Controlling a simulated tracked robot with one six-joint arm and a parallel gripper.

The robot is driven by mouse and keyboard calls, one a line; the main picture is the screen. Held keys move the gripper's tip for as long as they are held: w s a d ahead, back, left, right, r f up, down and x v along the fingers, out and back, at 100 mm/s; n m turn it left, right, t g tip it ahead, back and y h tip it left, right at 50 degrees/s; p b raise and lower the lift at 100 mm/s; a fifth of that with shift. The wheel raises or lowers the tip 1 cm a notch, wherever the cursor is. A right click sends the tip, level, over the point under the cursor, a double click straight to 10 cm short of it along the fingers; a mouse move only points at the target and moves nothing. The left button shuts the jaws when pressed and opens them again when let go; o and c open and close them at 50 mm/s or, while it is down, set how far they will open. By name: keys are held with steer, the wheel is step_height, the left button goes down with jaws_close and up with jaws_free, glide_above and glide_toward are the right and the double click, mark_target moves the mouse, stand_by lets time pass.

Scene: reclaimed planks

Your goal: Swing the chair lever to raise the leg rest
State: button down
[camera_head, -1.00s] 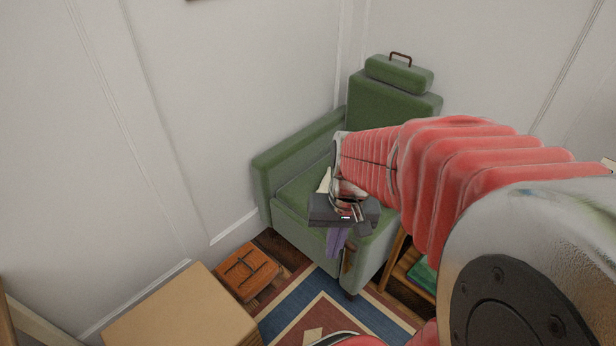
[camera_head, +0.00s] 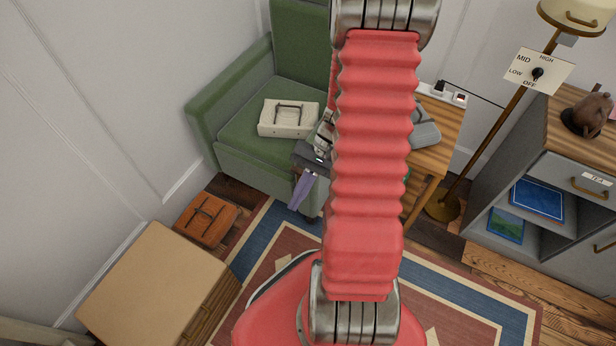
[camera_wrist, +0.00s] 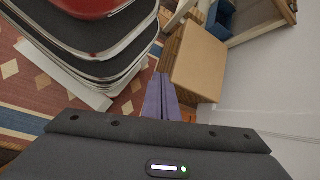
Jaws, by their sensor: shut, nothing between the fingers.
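The green armchair (camera_head: 239,155) stands against the wall at the upper left in the head view. Its seat and left armrest show, but my arm covers its right side. I cannot see the lever in either current view. My gripper (camera_head: 295,205) is low in front of the chair's front right corner, with its purple fingers pointing down. In the wrist view the fingers (camera_wrist: 161,82) are together and empty, with the rug and floor beyond them. I cannot tell whether they touch the chair.
A cream case with a handle (camera_head: 288,129) lies on the seat. A cardboard-coloured box (camera_head: 150,280) and an orange-brown stool-like block (camera_head: 206,220) stand at lower left. A wooden side table (camera_head: 436,160), floor lamp (camera_head: 490,140) and grey cabinet (camera_head: 560,160) are at right.

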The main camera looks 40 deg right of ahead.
steer(key=w+d+f+m+t+y, duration=0.1)
steer(key=d+f+m+t, duration=0.2)
steer(key=f, duration=0.4)
steer(key=w+f+m+t, duration=0.1)
steer(key=f+m+t, duration=0.2)
steer(key=f+t, duration=0.3)
steer(key=w+d+f+m+t+y, duration=0.1)
steer(key=w+d+f+m+t, duration=0.1)
steer(key=f+t, duration=0.35)
steer(key=w+d+f+t+h, duration=0.1)
steer(key=d+f+t+h, duration=0.1)
steer(key=d+h, duration=0.3)
steer(key=d+f+t+h, duration=0.2)
steer(key=d+f+h, duration=0.3)
steer(key=d, duration=0.3)
steer(key=shift+w+d+f+n, duration=0.2)
steer(key=shift+w+n, duration=0.1)
steer(key=shift+w, duration=0.1)
steer(key=shift+a, duration=0.1)
steer(key=w, duration=1)
